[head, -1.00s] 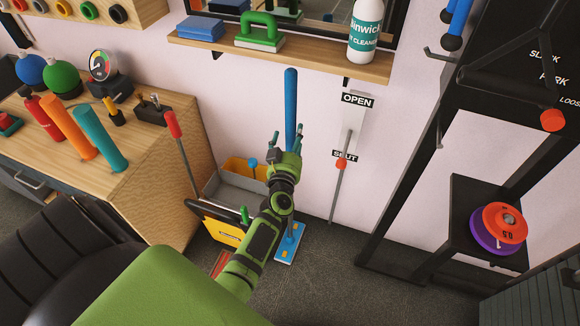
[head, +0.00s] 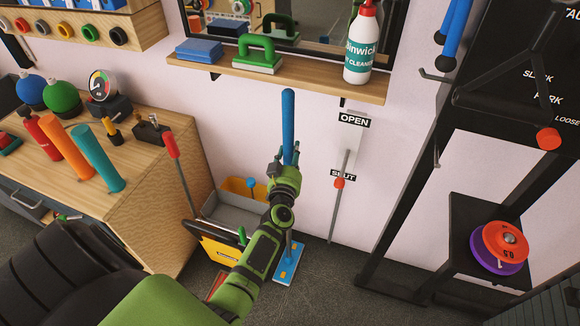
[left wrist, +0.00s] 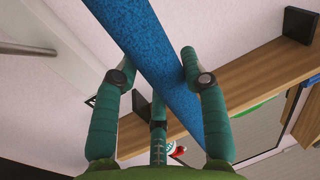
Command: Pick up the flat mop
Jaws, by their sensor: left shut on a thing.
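The flat mop stands upright near the wall, its blue handle (head: 288,118) rising past my left gripper. Its flat blue head (head: 289,264) rests on the dark floor, partly hidden by my left arm. My left gripper (head: 288,166) is shut around the upper part of the handle. In the left wrist view, the blue speckled handle (left wrist: 150,48) runs diagonally between the teal fingers of my left gripper (left wrist: 158,74). My right gripper is not in view.
A grey bin with a yellow part (head: 238,214) and a red-gripped rod (head: 173,150) stand left of the mop. A lever (head: 339,183) is on the wall to the right.

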